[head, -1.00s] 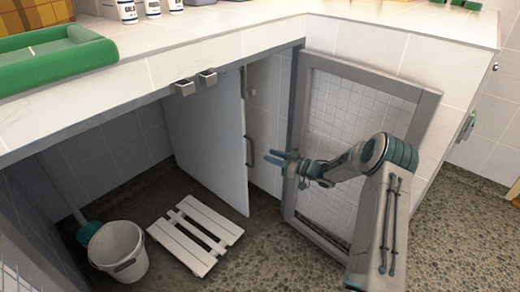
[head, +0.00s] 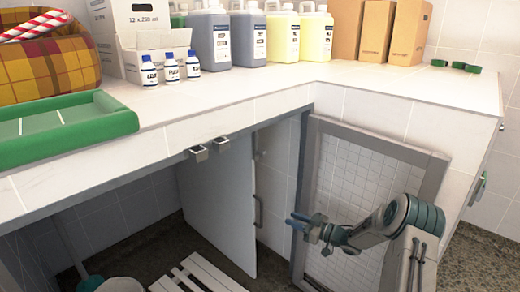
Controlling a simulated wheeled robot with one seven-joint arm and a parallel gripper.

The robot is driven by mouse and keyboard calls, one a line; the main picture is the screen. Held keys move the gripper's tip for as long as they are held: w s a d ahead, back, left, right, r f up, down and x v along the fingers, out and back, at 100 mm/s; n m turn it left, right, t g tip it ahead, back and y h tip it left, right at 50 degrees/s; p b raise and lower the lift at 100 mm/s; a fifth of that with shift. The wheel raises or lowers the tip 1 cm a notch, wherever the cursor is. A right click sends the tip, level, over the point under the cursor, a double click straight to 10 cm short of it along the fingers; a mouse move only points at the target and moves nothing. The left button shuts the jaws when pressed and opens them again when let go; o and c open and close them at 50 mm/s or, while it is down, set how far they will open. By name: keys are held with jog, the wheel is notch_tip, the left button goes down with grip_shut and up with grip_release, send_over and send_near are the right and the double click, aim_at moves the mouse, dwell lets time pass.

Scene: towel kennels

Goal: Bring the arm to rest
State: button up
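My gripper (head: 297,222) is at the end of my arm (head: 385,226), which comes in from the lower right of the head view. The gripper's blue fingertips point left, in front of the open mesh door (head: 358,195) under the counter. Nothing shows between the fingers. The fingers are small and seen from the side, so I cannot tell whether they are open or shut.
The tiled counter (head: 300,95) carries several bottles, cartons and a green tray (head: 65,128). Under it stand a grey door (head: 222,212), a white slatted board (head: 197,275) and a bucket (head: 122,285). Pebbled floor (head: 480,265) is clear at the right.

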notch_tip(320, 180, up, 16)
jog(key=w+m+t+h+p, duration=0.1)
jog(key=w+m+h+p, duration=0.1)
jog(key=h+p, duration=0.55)
jog(key=s+d+r+m+g+h+p, duration=0.1)
jog(key=s+r+m+h+p, duration=0.2)
jog(key=r, duration=0.5)
jog(key=s+d+r+m+h+p, duration=0.1)
jog(key=s+d+r+h+p, duration=0.15)
jog(key=s+r+p, duration=0.45)
jog(key=s+a+r+m+g+p, duration=0.1)
jog(key=s+r+p, duration=0.3)
jog(key=s, duration=0.7)
jog(key=s+a+r+m+g+p, duration=0.2)
jog(key=s+r, duration=0.5)
jog(key=s, duration=0.4)
jog(key=s+a+r+m+g+h+p, duration=0.1)
jog(key=s+a+r+g+p, duration=0.2)
jog(key=s, duration=0.7)
notch_tip(320, 180, up, 3)
jog(key=g+p, duration=0.2)
jog(key=p, duration=0.1)
jog(key=shift+s+a+m, duration=0.2)
jog(key=shift+s+m, duration=0.2)
